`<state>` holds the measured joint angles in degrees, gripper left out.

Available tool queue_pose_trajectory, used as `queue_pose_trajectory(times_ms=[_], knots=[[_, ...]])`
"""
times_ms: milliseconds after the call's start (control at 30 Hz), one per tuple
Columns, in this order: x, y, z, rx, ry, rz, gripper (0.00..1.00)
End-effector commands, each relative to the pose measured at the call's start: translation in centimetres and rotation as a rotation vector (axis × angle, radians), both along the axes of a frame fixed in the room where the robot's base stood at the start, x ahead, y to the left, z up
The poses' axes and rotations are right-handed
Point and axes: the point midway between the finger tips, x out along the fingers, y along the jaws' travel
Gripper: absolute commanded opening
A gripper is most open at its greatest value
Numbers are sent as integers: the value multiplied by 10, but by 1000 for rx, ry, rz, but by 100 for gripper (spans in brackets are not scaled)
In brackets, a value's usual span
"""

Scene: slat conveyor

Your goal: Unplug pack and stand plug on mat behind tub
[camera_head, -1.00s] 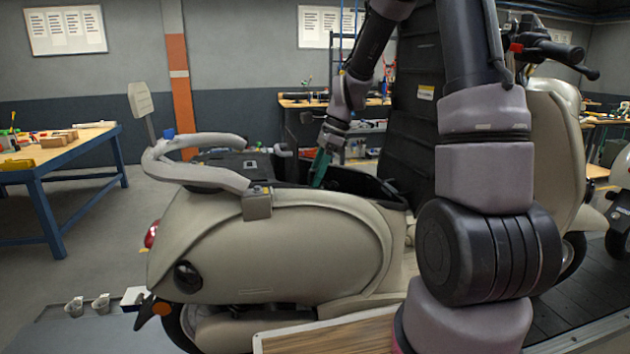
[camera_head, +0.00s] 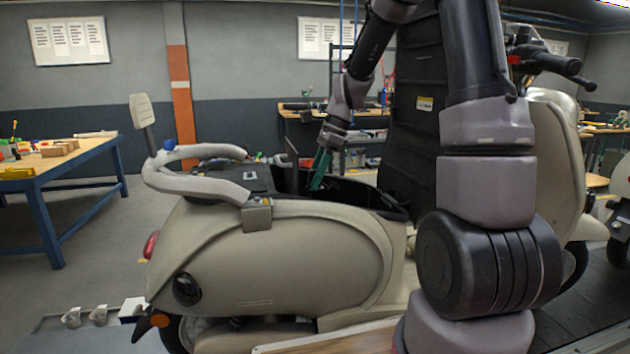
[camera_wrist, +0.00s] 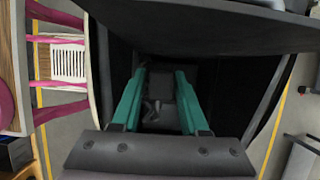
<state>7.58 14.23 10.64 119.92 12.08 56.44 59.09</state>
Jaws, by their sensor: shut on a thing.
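My gripper (camera_head: 319,170) reaches down into the open black tub (camera_head: 386,201) under the raised seat of the beige scooter. In the wrist view its teal fingers (camera_wrist: 159,112) stand apart with a dark grey plug (camera_wrist: 160,86) between them, and I am shut on it. A lighter grey loop-like part shows below the plug, too dim to make out. The pack is in the dark of the tub and cannot be told apart. The dark mat (camera_head: 232,180) lies on the scooter's tail, left of the tub, with small items on it.
The raised seat (camera_head: 415,110) stands upright just right of my gripper. The grey grab rail (camera_head: 205,181) curves around the mat's left side. A blue workbench (camera_head: 62,172) stands at far left. Small cups (camera_head: 72,317) sit low at front left.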

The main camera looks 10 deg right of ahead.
Motion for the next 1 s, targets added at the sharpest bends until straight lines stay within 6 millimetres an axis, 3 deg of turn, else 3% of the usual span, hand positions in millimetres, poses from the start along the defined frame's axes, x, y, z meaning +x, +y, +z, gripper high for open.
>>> queue_pose_trajectory(times_ms=[1000], knots=[[0,0,31,0,-2,0,0]])
